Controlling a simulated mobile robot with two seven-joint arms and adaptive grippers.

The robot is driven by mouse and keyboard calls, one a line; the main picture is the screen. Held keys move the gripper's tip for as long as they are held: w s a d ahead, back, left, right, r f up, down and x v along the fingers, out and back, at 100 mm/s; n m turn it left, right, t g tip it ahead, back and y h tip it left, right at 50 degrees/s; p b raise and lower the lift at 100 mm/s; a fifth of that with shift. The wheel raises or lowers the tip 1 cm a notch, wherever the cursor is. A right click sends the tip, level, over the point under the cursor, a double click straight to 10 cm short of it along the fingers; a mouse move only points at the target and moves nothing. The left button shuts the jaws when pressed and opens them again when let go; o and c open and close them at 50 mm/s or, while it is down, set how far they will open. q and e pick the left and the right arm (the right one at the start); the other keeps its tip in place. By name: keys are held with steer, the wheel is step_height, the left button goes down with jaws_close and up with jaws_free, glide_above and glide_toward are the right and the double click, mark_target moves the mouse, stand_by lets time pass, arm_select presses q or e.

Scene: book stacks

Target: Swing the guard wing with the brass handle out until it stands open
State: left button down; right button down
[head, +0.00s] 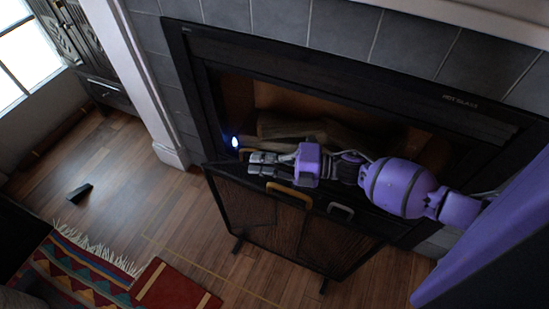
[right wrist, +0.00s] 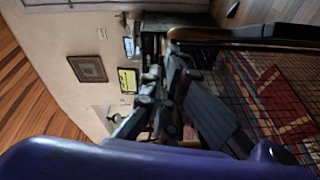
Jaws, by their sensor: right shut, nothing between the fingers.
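The fireplace guard is a black mesh screen on small feet in front of the firebox, in the middle of the head view. The brass handle (head: 290,194) is near its top edge, and its wing (head: 248,205) is the left part of the mesh. That wing looks in line with the rest of the guard. A grey handle (head: 340,211) is further right. My right gripper (head: 262,164) is shut and empty, by the guard's top edge, up and left of the brass handle; I cannot tell if it touches. Its fingers show in the right wrist view (right wrist: 152,100), with mesh (right wrist: 265,95) at right. My left gripper is not in view.
The fireplace frame (head: 190,85) and logs (head: 290,128) are behind my arm. A blue light (head: 236,142) glows near the firebox's left side. Wood floor (head: 185,205) is clear left of the guard. A patterned rug (head: 85,265) and a small black object (head: 80,192) lie lower left.

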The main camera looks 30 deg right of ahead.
steer(key=shift+w+a, duration=0.2)
steer(key=shift+a, duration=0.05)
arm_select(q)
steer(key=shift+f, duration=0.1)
arm_select(e)
steer(key=shift+w+d, duration=0.1)
steer(key=shift+w, duration=0.05)
